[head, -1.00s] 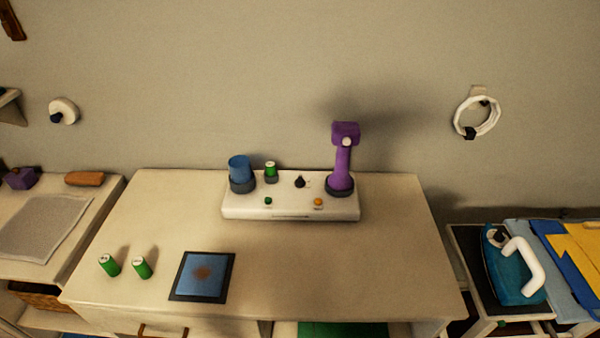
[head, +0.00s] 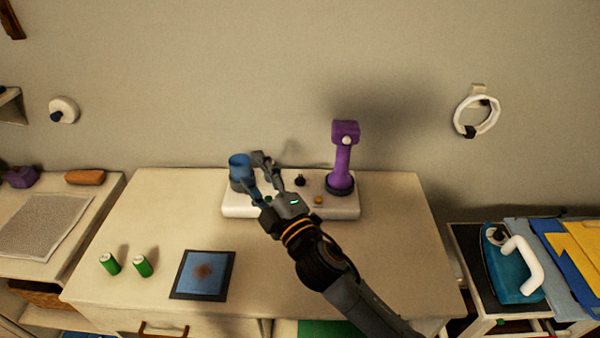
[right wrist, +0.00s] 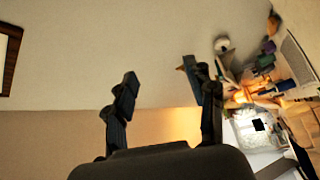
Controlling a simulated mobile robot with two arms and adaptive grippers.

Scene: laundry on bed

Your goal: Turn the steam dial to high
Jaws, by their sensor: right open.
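A white station (head: 345,206) sits at the back of the table. A small black knob (head: 300,180) stands on its top, just right of my right gripper's fingers; its setting is too small to read. My right gripper (head: 252,168) is open above the left part of the station, its fingers by the blue cup (head: 239,164). It also shows in the right wrist view (right wrist: 160,77), with nothing between the fingers. A purple steamer-like handle (head: 342,160) stands upright at the station's right end. My left gripper is out of view.
An orange button (head: 318,200) is on the station's front. A teal iron (head: 515,273) is on the right-hand stand. The table's right side is free.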

